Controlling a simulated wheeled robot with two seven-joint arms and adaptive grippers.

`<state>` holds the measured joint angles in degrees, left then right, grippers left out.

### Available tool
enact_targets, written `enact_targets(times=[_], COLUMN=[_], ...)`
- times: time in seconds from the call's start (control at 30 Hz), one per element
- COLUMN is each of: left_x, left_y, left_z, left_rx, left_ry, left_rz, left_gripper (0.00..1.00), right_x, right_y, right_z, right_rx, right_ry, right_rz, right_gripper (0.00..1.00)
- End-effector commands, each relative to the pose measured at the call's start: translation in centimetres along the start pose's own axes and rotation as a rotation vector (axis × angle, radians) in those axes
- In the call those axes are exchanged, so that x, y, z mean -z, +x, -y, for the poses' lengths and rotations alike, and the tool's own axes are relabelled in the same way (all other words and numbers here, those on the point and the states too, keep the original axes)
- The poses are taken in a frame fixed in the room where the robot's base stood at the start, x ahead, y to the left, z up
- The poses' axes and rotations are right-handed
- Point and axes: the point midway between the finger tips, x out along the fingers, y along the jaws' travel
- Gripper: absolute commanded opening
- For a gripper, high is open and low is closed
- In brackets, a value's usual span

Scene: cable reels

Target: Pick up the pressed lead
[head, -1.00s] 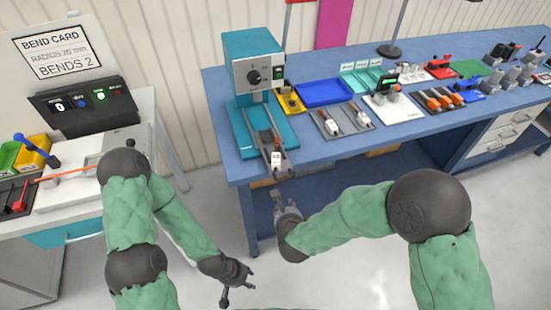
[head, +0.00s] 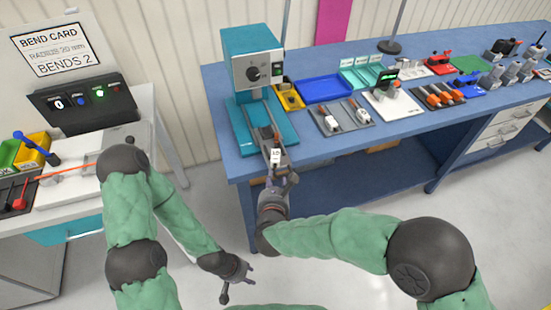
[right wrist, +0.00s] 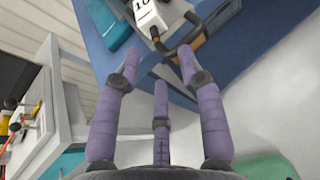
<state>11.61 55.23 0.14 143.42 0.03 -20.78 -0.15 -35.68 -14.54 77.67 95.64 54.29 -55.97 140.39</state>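A lead with a white block marked "10" (head: 275,156) sits at the front end of the teal press's (head: 252,68) rail, at the table's near edge. The block also shows at the top of the right wrist view (right wrist: 148,14), with a dark looped part (right wrist: 190,32) beside it. My right gripper (head: 284,183) is just below and in front of the block. In the right wrist view its fingers (right wrist: 158,62) are spread and empty, with the tips near the lead. My left gripper (head: 240,283) hangs low over the floor, fingers apart and empty.
The blue table (head: 225,105) carries a yellow tray (head: 290,97), a blue tray (head: 325,89), a grey tray with white-tagged leads (head: 340,117) and an orange-lead tray (head: 438,97). A white bending bench (head: 75,190) stands at left. Floor between is clear.

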Motion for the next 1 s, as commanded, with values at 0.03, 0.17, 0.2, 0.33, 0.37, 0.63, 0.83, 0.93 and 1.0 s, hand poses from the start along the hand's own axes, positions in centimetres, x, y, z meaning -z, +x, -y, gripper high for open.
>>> enact_targets(times=[0.03,0.17,0.2,0.33,0.37,0.63,0.83,0.93,1.0], left_x=[0.0,0.0,0.0,0.0,0.0,0.0,0.0,0.0,0.0], left_y=[0.1,0.3,0.4,0.9,1.0,1.2,1.1,1.1,1.1], left_z=[0.0,0.1,0.1,0.3,0.3,0.4,0.4,0.4,0.4], left_rx=[0.0,0.0,0.0,0.0,0.0,0.0,0.0,0.0,0.0], left_ry=[0.0,0.0,0.0,0.0,0.0,0.0,0.0,0.0,0.0], left_rz=[0.0,0.0,0.0,0.0,0.0,0.0,0.0,0.0,0.0], left_gripper=[0.4,0.4,0.4,0.4,0.4,0.4,0.4,0.4,0.4], right_x=[0.0,0.0,0.0,-0.2,-0.2,-0.4,-0.4,-0.4,-0.3], right_y=[0.3,1.2,1.7,3.7,4.0,5.5,5.5,5.5,5.5], right_z=[0.0,-0.1,-0.1,-0.2,-0.2,-0.2,-0.2,-0.2,-0.2], right_rx=[0.0,0.0,0.001,0.001,0.001,-0.001,-0.001,-0.001,-0.001], right_ry=[-0.001,-0.001,-0.001,0.0,0.0,-0.002,-0.002,-0.002,-0.002], right_rz=[0.0,-0.001,-0.002,-0.001,-0.002,0.0,0.0,0.0,-0.001], right_gripper=[0.4,0.4,0.4,0.4,0.4,0.4,0.26,0.0,0.0])
